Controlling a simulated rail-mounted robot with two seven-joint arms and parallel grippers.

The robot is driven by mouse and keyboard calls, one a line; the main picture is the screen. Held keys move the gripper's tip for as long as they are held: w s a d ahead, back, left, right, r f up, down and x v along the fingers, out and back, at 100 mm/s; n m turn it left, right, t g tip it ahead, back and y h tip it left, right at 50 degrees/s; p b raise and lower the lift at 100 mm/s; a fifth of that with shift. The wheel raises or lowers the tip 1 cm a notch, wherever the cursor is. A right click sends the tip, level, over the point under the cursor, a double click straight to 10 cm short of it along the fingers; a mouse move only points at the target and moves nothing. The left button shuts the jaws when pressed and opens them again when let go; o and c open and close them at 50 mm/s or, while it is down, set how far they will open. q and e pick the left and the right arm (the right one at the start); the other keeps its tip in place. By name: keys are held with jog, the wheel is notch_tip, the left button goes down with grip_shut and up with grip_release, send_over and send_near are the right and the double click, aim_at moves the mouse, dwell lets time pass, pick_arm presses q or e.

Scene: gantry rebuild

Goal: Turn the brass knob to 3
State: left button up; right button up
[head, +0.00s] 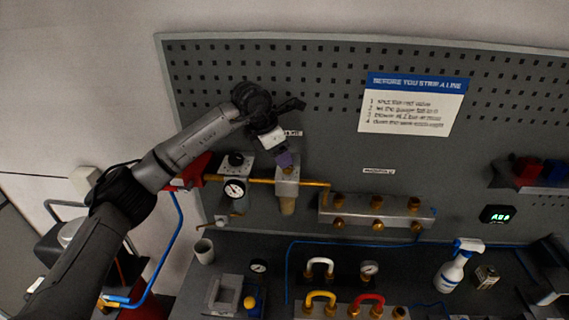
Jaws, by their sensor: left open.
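My left arm reaches in from the left, and my left gripper (283,157) is at the top of a silver block unit (287,188) on the pegboard. The gripper is open. Its fingers are small and dark here, so I cannot tell whether they touch the unit. I cannot make out a brass knob or a number scale; the gripper covers the top of this unit. To its left is another block with a black knob (236,159) and a round white gauge (235,189). My right gripper is not in view.
A brass pipe links the units to a manifold (376,209) with brass fittings. A white sign (414,104) hangs above it. A red part (190,172) sits near my forearm. On the bench are a white cup (204,250), loose gauges, colored handles and a spray bottle (456,266).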

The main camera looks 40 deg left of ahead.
pick_arm(q)
jog(key=v, duration=0.9)
jog(key=shift+r+b, duration=0.25)
jog(key=shift+b, duration=0.05)
